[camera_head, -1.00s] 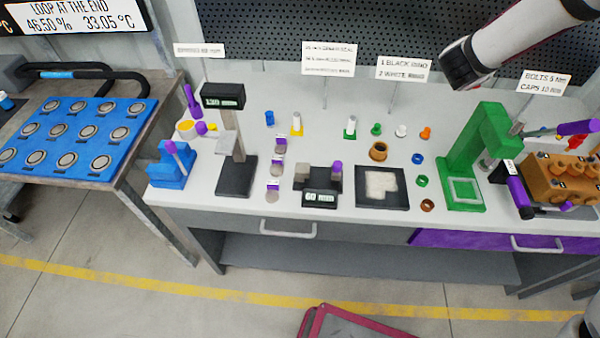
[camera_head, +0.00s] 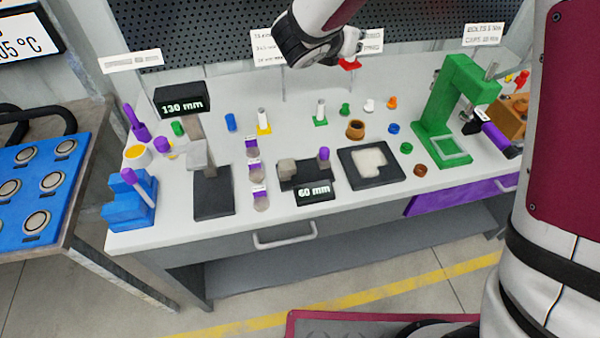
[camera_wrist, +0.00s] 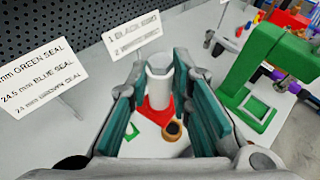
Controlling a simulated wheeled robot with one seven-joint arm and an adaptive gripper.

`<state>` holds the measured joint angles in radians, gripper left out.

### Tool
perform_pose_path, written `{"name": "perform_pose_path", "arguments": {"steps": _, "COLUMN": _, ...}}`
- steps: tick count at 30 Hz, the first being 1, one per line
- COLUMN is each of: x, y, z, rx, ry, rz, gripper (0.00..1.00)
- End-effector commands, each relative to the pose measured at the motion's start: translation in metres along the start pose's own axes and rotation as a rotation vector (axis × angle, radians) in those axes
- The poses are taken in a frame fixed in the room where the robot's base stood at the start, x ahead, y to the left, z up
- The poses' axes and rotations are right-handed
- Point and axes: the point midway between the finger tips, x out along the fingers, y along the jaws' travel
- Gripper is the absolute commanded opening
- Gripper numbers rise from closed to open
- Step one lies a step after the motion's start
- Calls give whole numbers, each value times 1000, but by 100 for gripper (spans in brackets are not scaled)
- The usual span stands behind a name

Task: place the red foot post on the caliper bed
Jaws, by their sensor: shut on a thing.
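My gripper (camera_head: 348,48) hangs above the back of the bench, near the signs. It is shut on the red foot post, whose red foot (camera_head: 349,65) shows below the fingers. In the wrist view the post's white upright tube (camera_wrist: 159,85) stands between the teal fingers of my gripper (camera_wrist: 161,92), with the red foot (camera_wrist: 155,116) beneath. The caliper bed (camera_head: 304,176) seems to be the dark block with grey jaws, a purple knob and a "60 mm" display, at the bench's front middle. It is apart from my gripper and has nothing visible between its jaws.
A "130 mm" gauge (camera_head: 212,190) stands left of the caliper, and a black tray (camera_head: 386,178) lies right of it. White posts with yellow (camera_head: 264,129) and green (camera_head: 320,122) feet stand behind. A green press (camera_head: 452,110) stands at right. Signs (camera_wrist: 132,35) rise near my gripper.

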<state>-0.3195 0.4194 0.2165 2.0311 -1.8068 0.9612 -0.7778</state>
Motion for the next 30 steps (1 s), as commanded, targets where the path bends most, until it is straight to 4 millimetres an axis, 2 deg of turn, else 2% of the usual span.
{"name": "perform_pose_path", "arguments": {"steps": 1, "x": 3, "y": 11, "z": -13, "rx": 4, "ry": -1, "rz": -7, "gripper": 0}}
{"name": "perform_pose_path", "arguments": {"steps": 4, "x": -4, "y": 21, "z": -29, "rx": 14, "ry": -1, "rz": -31, "gripper": 0}}
{"name": "perform_pose_path", "arguments": {"steps": 13, "x": -32, "y": 36, "z": -86, "rx": 43, "ry": -1, "rz": -106, "gripper": 0}}
{"name": "perform_pose_path", "arguments": {"steps": 24, "x": -73, "y": 29, "z": -157, "rx": 78, "ry": 0, "rz": -191, "gripper": 0}}
{"name": "perform_pose_path", "arguments": {"steps": 30, "x": -87, "y": 21, "z": -177, "rx": 89, "ry": 0, "rz": -218, "gripper": 0}}
